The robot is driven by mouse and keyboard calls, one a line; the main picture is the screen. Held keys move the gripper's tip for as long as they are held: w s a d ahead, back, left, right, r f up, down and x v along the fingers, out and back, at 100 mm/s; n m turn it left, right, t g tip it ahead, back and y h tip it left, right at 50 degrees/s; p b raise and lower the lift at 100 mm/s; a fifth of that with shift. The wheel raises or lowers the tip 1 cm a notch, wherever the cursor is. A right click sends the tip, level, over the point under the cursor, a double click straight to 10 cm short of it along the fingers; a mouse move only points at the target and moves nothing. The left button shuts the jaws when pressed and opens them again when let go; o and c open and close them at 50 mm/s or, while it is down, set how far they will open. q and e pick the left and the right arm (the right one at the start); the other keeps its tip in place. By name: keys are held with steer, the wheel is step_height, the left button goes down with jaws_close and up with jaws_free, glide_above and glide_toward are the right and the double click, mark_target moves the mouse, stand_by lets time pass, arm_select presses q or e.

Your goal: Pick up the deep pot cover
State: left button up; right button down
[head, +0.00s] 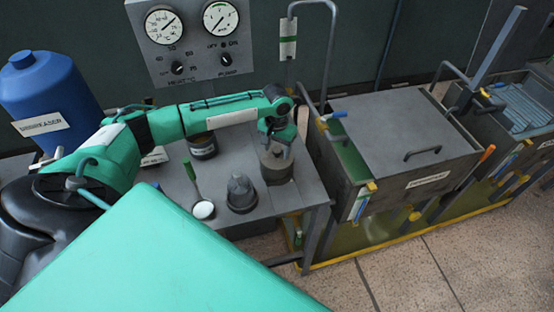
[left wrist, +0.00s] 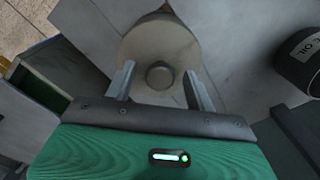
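The deep pot cover (left wrist: 150,44) appears in the left wrist view as a round, pale lid with a dark knob (left wrist: 159,75) at its middle. In the head view it is the grey round piece (head: 277,170) on the small metal table. My left gripper (head: 278,149) is right above it, pointing down. In the left wrist view its two fingers are apart, one on each side of the knob, with gaps between them and the knob. I cannot tell how far the fingertips reach down beside the knob. My right gripper is not in view.
A dark domed piece (head: 241,194), a green-handled ladle (head: 203,209) and a dark can (head: 202,146) share the table. A lidded metal tank (head: 398,126) stands close on the right. A gauge panel (head: 190,35) is behind, and a blue drum (head: 48,95) is at left.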

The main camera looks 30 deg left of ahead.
arm_select(q)
jaws_close()
steer(key=shift+r, duration=0.15)
